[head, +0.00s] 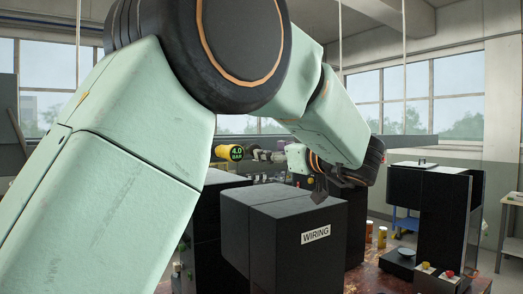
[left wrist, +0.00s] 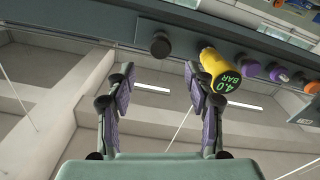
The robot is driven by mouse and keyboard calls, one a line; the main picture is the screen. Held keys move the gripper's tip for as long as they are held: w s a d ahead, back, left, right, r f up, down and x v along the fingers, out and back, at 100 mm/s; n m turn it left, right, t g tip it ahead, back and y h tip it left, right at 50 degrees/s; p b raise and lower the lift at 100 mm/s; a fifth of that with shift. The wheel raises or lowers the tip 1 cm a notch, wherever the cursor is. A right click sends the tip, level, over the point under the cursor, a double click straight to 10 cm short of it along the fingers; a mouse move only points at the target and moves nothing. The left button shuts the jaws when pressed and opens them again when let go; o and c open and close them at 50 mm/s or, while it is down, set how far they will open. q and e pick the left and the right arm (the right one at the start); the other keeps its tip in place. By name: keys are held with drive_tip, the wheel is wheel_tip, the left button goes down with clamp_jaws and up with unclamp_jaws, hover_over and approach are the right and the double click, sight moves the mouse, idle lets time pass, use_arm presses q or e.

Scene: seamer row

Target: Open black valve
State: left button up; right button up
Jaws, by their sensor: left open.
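In the left wrist view a round black knob (left wrist: 160,46), which looks like the black valve, sits on a dark rail. It lies between and beyond the fingertips of my open left gripper (left wrist: 158,80), and nothing is between the fingers. A yellow cylinder marked 4.0 BAR (left wrist: 220,72) is just right of the right finger. In the head view my left gripper (head: 319,190) hangs at the end of the pale green arm, above a black box labelled WIRING. I cannot make out the black knob there. My right gripper is not in view.
The WIRING box (head: 313,250) stands in the middle. The 4.0 BAR cylinder (head: 229,152) shows behind my arm. A black cabinet (head: 428,215) stands at the right.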

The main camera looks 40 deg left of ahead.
use_arm(q)
drive_tip(key=v, duration=0.3)
drive_tip(key=shift+d, duration=0.15)
drive_tip(key=shift+s, duration=0.1)
